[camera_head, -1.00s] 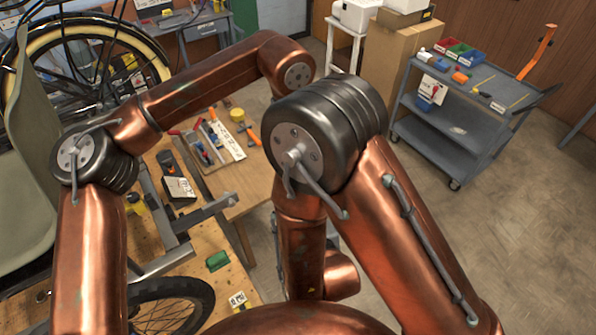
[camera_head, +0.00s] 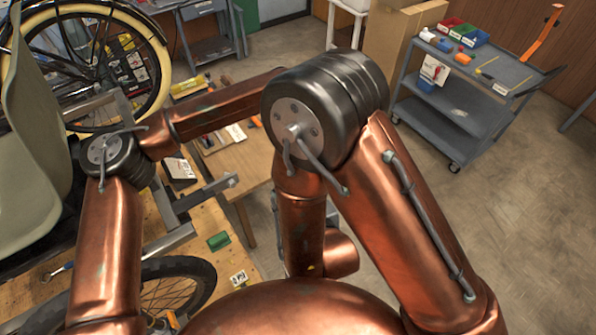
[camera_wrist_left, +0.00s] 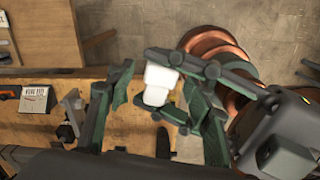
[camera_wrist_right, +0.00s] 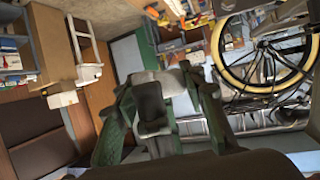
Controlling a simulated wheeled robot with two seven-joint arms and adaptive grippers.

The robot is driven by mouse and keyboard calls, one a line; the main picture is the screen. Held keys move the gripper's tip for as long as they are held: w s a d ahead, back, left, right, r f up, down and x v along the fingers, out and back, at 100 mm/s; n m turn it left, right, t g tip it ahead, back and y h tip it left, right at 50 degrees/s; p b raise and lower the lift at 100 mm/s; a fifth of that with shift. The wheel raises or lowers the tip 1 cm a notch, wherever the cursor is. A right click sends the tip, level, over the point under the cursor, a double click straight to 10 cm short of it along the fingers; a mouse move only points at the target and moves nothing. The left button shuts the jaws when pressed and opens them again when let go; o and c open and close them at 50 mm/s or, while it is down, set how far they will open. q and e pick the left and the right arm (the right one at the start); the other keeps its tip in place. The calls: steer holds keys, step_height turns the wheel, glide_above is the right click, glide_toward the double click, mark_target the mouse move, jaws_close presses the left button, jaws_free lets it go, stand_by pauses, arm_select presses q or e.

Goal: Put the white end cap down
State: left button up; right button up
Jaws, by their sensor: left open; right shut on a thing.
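The white end cap (camera_wrist_left: 158,82) shows in the left wrist view, held in the dark green fingers of my right gripper (camera_wrist_right: 154,88). In the right wrist view the end cap (camera_wrist_right: 152,100) looks grey in shadow between the fingers. My left gripper (camera_wrist_left: 160,88) is open, its two fingers spread to either side of the cap in the picture; I cannot tell whether they touch it. In the head view both grippers and the cap are hidden behind my copper arms.
A wooden bench (camera_head: 205,259) holds a green block (camera_head: 218,241) and grey metal frame bars (camera_head: 204,193). A bicycle wheel (camera_head: 152,50) stands at the back left. A grey cart (camera_head: 440,101) with coloured bins stands back right. Floor between is clear.

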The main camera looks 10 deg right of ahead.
arm_select(q)
steer(key=shift+f, duration=0.25)
steer(key=shift+c, duration=0.5)
steer(key=c, duration=1.1)
jaws_close()
arm_select(e)
steer(key=o, duration=1.2)
